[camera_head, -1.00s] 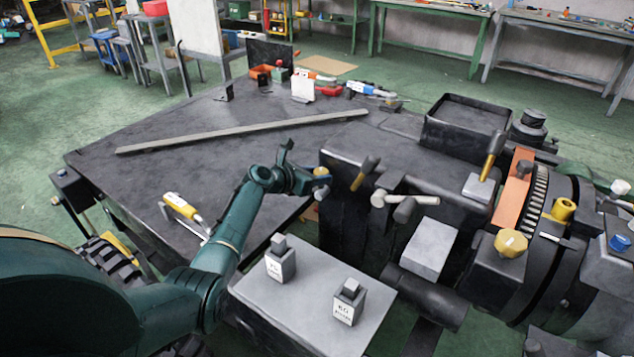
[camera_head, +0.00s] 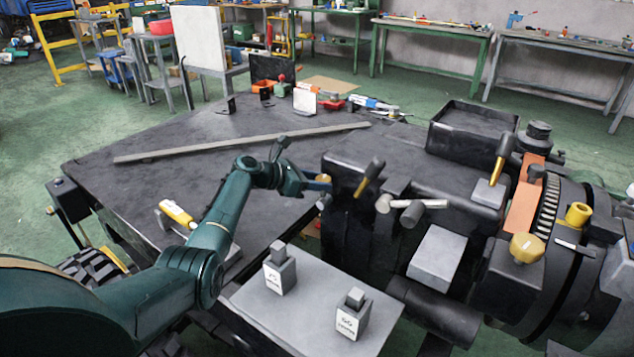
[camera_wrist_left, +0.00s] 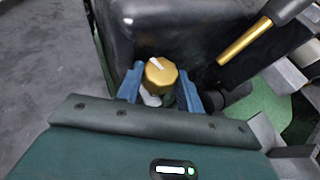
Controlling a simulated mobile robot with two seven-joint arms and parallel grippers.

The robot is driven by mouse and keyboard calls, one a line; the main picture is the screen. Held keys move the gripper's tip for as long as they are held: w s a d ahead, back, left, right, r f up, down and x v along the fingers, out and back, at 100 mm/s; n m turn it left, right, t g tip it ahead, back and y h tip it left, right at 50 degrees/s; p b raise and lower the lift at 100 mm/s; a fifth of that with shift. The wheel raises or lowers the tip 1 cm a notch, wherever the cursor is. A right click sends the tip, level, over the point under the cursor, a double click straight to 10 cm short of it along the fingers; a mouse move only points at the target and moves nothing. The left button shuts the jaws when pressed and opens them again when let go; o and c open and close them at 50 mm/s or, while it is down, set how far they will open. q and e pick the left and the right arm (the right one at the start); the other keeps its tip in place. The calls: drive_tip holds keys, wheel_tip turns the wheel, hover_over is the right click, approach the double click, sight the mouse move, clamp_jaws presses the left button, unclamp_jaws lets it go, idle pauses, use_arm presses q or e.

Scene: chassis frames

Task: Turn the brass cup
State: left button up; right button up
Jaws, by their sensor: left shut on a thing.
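The brass cup (camera_head: 323,178) is a small faceted knob on the left end of the dark machine headstock (camera_head: 350,160). In the left wrist view the brass cup (camera_wrist_left: 160,75) shows its face with a white mark near its top, tilted slightly left of upright. My left gripper (camera_head: 319,185) is at the cup. In the wrist view my left gripper (camera_wrist_left: 159,88) has one blue finger on each side of the cup and is shut on it. The fingers hide part of the cup in the head view. My right gripper is not in view.
Brass-ended levers (camera_head: 369,178) and a grey bar handle (camera_head: 412,210) stick out just right of the cup. Two labelled grey blocks (camera_head: 280,270) (camera_head: 352,315) stand on a grey plate in front. A dark table (camera_head: 200,180) with a long bar lies left and behind.

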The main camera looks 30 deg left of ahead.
use_arm(q)
drive_tip(key=o, duration=1)
drive_tip(key=shift+c, duration=0.2)
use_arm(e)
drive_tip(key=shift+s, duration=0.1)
use_arm(q)
drive_tip(key=shift+o, duration=0.2)
drive_tip(key=shift+r, duration=0.1)
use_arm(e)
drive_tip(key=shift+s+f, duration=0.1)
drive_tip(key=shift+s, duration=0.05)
